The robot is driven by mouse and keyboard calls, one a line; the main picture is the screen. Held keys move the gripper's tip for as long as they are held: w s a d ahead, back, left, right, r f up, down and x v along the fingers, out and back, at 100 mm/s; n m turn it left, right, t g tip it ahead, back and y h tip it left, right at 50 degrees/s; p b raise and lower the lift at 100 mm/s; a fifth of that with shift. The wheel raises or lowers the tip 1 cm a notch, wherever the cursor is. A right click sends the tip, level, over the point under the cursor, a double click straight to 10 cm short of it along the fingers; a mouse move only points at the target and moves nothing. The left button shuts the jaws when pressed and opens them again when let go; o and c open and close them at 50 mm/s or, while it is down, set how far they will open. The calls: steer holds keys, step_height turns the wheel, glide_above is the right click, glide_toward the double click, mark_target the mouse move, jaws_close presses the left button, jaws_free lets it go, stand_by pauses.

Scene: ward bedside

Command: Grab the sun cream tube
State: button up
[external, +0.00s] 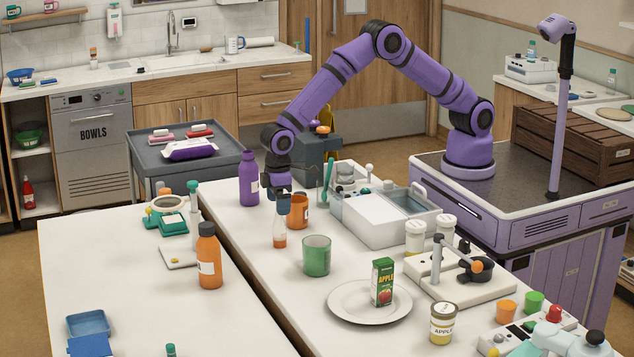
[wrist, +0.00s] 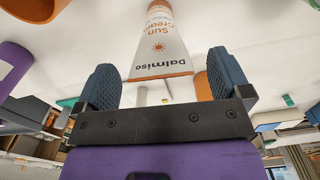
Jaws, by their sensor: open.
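The sun cream tube (external: 279,229) stands upright on the white table, with a white body and an orange cap at the bottom. In the wrist view the tube (wrist: 161,48) shows its "Sun Cream" and "Dalmiso" print, inverted. My gripper (external: 283,208) points down at the tube's upper end. In the wrist view my gripper (wrist: 162,78) is open, one finger to each side of the tube's wide end, with gaps visible on both sides. The fingers partly hide the tube's top in the external view.
An orange mug (external: 299,212) stands close right of the tube, and a purple bottle (external: 249,178) behind left. A green cup (external: 316,256) is in front right. Table to the tube's front left is clear.

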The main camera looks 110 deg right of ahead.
step_height(320, 180, down, 2)
steer(key=shift+f, duration=0.2)
steer(key=shift+c, duration=0.3)
steer(key=c, duration=1.2)
steer(key=shift+r, duration=0.1)
